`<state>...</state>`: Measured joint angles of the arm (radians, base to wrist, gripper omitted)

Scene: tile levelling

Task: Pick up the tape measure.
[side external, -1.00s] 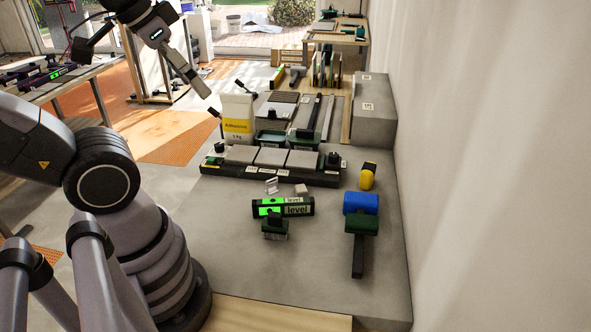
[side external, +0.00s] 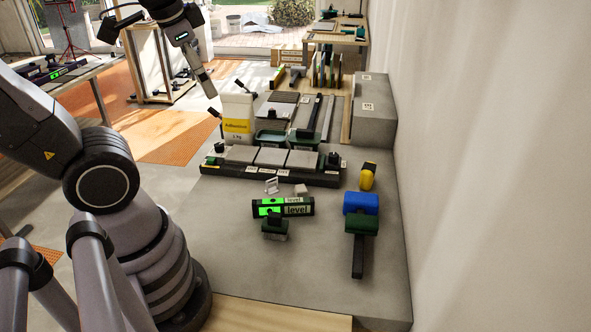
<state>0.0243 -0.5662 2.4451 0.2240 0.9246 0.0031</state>
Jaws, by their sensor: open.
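The tape measure (side external: 368,176), a small yellow and black block, stands on the grey work surface near the right wall, behind a blue and green tool. My gripper (side external: 227,99) is up at the back left, near the top of the adhesive bag. It is open, with nothing visible between its fingers. It is well apart from the tape measure, to its left and farther back. The tape measure is in plain view.
A blue and green tool (side external: 361,222) lies just in front of the tape measure. A green-lit level (side external: 298,207) sits to the left. A dark rack of grey tiles (side external: 271,157) and an adhesive bag (side external: 237,128) stand behind. The front of the slab is bare.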

